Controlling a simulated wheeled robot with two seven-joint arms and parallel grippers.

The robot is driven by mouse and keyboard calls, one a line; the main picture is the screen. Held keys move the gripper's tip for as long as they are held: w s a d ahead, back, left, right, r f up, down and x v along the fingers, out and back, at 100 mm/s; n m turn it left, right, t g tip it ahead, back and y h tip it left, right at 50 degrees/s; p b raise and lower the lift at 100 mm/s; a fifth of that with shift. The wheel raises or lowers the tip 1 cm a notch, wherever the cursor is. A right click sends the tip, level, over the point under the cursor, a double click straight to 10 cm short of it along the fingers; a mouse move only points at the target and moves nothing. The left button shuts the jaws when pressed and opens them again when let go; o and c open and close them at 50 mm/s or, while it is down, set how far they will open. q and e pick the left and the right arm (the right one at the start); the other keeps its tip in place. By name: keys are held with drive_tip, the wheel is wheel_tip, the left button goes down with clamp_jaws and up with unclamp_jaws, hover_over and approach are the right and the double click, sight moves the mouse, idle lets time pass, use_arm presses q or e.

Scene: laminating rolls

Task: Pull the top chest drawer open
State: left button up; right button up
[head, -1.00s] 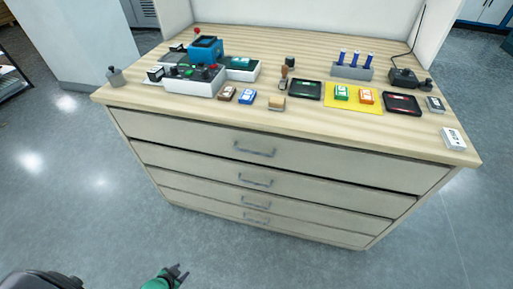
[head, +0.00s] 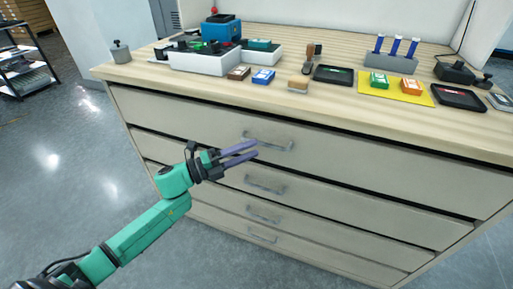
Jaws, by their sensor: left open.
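The chest (head: 340,205) has several stacked drawers with pale fronts and grey bar handles. The top drawer (head: 350,152) looks shut, its front level with the ones below. Its handle (head: 268,142) sits near the middle of the picture. My left gripper (head: 256,149) reaches in from the lower left on a green arm. Its two purple-grey fingers are apart, with nothing seen between them. The fingertips show just left of and below the top handle; I cannot tell whether they touch it. My right gripper is not in view.
The wooden chest top (head: 320,105) holds a white tray (head: 205,60), a blue device (head: 222,28), a yellow mat (head: 398,88) with small boxes, and a grey holder (head: 390,62) with blue-topped tubes. A dark shelf rack (head: 25,70) stands far left. The floor at left is clear.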

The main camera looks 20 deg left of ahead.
use_arm(q)
drive_tip(key=x, duration=0.2)
drive_tip(key=shift+w+d, duration=0.25)
clamp_jaws()
idle(1.2)
